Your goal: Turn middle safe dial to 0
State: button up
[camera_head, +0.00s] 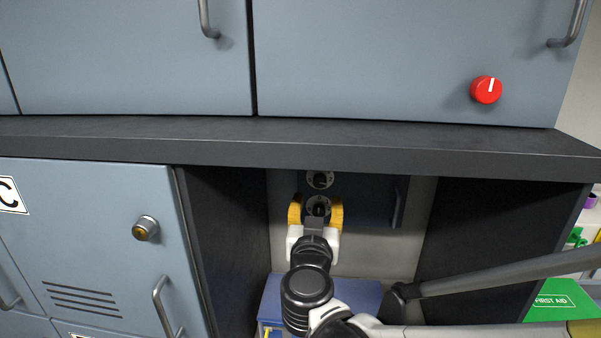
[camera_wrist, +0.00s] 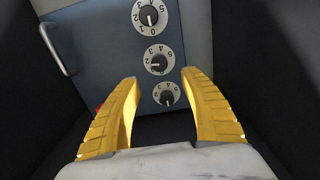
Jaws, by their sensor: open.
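The safe's dark door (camera_head: 370,200) stands inside a recess under the counter. In the wrist view three round dials with black knobs and white number rings run in a column, with the figures upside down. The middle dial (camera_wrist: 158,60) has its white pointer mark toward the left of the picture; I cannot tell its exact number. My gripper (camera_head: 316,208) is open and empty. In the wrist view its yellow fingers (camera_wrist: 160,78) spread to either side of the column near the middle dial. Contact is not visible. One dial (camera_head: 320,179) shows above the gripper in the head view.
The safe's handle (camera_wrist: 54,48) is apart from the dials. Dark recess walls (camera_head: 505,225) stand close on both sides. The counter edge (camera_head: 300,145) overhangs above. A blue box (camera_head: 360,296) is below, and a green first aid box (camera_head: 560,298) is at right.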

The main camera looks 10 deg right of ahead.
aim_at(320, 183)
jog(key=x, duration=1)
jog(key=shift+f+b, duration=0.15)
jog(key=shift+b, duration=0.15)
jog(key=shift+c, duration=0.2)
grip_shut()
